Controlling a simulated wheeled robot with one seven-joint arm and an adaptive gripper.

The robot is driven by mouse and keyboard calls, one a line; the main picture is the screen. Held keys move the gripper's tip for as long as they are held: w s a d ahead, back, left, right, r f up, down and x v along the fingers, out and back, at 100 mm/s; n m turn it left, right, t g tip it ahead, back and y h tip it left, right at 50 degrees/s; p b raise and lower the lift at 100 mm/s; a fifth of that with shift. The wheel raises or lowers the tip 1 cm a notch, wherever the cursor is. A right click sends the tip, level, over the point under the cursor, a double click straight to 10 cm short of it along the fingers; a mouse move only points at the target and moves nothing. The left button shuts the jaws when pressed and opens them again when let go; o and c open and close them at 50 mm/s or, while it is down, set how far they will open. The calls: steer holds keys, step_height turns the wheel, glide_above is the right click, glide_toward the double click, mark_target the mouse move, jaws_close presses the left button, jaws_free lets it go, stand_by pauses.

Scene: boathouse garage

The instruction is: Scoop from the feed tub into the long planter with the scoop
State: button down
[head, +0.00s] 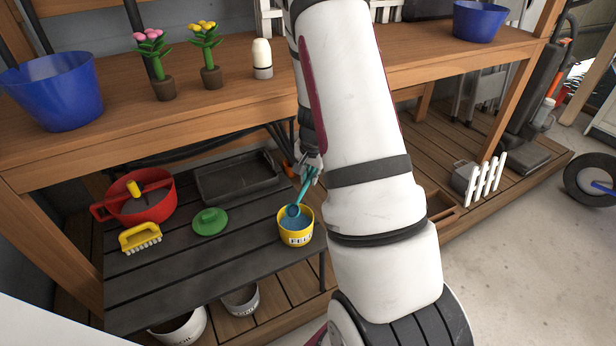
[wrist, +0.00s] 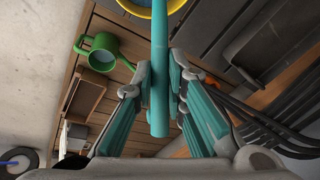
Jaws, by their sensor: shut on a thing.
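The feed tub (head: 297,238) is a yellow tub with a lettered label, standing at the right end of the dark slatted table. It holds blue contents. The teal scoop (head: 304,187) leans up out of the tub, its lower end inside the rim. My gripper (head: 312,166) is shut on the scoop's handle above the tub. In the wrist view, the handle (wrist: 159,70) runs between my fingers (wrist: 158,88) toward the tub's yellow rim (wrist: 133,8) at the top edge. A brown trough, seemingly the long planter (head: 444,213), sits on the deck, partly hidden by my arm.
On the table are a red pot (head: 155,208), a yellow brush (head: 140,238), a green lid (head: 210,222) and a black tray (head: 236,184). A wooden shelf (head: 120,122) overhangs behind. A green watering can (wrist: 103,50) shows in the wrist view.

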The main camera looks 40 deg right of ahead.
steer(key=shift+w+d+f+g+y+p, duration=0.15)
steer(key=shift+d+f+y, duration=0.1)
steer(key=shift+d+y, duration=0.4)
steer(key=shift+w+d+f+g+y+p, duration=0.1)
steer(key=shift+d+f+y, duration=0.25)
steer(key=shift+y, duration=0.55)
steer(key=shift+w+d+f+g+y+p, duration=0.1)
steer(key=shift+d+f+g+y, duration=0.05)
steer(key=shift+d+y, duration=0.55)
